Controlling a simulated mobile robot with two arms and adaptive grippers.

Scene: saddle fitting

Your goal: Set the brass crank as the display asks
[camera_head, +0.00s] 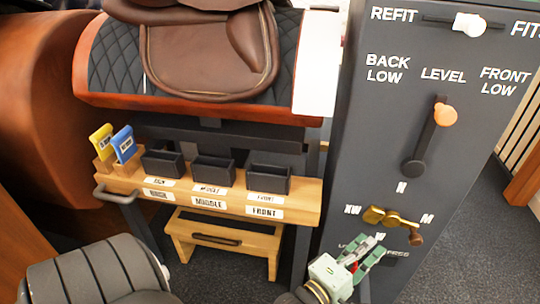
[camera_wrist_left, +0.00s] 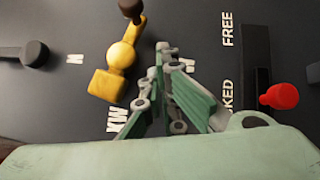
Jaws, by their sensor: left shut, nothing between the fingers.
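The brass crank (camera_head: 391,218) is on the dark upright panel, among the letters N, XW, M and W. Its blunt brass end lies towards XW. Its arm runs down to the right to a dark brown knob (camera_head: 416,238). In the left wrist view the crank (camera_wrist_left: 121,55) shows with its blunt end near XW and its knob (camera_wrist_left: 130,8) at the top edge. My left gripper (camera_head: 369,245) is just below the crank, fingers shut and empty, apart from the knob. Its green fingers (camera_wrist_left: 160,60) also show in the wrist view. My right gripper is not in view. I see no readable display.
A red-knobbed FREE/LOCKED slider (camera_wrist_left: 280,96) is close beside my left gripper. Above the crank are an orange-knobbed lever (camera_head: 444,116) near LEVEL and a white-knobbed REFIT/FITS slider (camera_head: 468,25). A wooden shelf (camera_head: 310,200) with black bins stands left.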

